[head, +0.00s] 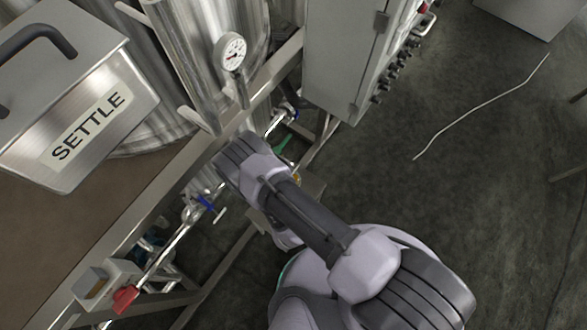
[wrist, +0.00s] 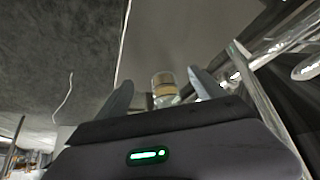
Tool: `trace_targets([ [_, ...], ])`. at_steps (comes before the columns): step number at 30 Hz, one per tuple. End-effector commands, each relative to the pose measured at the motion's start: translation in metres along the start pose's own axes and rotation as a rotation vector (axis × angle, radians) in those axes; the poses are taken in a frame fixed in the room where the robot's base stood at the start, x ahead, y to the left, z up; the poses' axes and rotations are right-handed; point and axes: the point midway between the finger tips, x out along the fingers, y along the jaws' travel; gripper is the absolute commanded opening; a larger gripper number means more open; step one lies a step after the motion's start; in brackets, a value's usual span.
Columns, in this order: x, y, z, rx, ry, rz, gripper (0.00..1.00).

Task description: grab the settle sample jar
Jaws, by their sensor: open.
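A small clear jar (wrist: 164,88) with a tan band shows in the wrist view, just beyond and between my fingertips. Any writing on it is too small to read, so I cannot tell from it which sample it is. My gripper (wrist: 160,79) is open and empty, with one finger on each side of the jar in the picture. The jar seems to stand on a flat grey shelf (wrist: 180,40). In the head view my arm hides my gripper and most of that spot.
A steel box marked SETTLE (head: 95,125) sits on the brown-topped bench at left. Pipes with a blue-handled valve (head: 207,204) and a red-ended switch box (head: 125,298) run along the frame. A grey control cabinet (head: 345,60) stands beyond. The floor (head: 470,210) at right is mostly clear.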

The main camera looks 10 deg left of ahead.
Motion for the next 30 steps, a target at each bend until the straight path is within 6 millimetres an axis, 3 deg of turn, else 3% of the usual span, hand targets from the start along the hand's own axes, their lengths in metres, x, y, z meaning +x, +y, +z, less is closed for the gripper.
trace_targets([
  [3, 0.016, 0.001, -0.025, 0.008, 0.003, 0.002, 0.79],
  [15, 0.054, 0.001, -0.085, 0.004, 0.002, 0.002, 0.79],
  [18, 0.064, 0.001, -0.082, 0.001, -0.001, 0.001, 0.79],
  [23, 0.062, 0.001, -0.083, 0.001, -0.002, 0.001, 0.79],
  [24, 0.062, 0.001, -0.083, 0.001, -0.002, 0.001, 0.77],
  [30, 0.062, 0.001, -0.083, 0.001, -0.001, 0.001, 0.38],
])
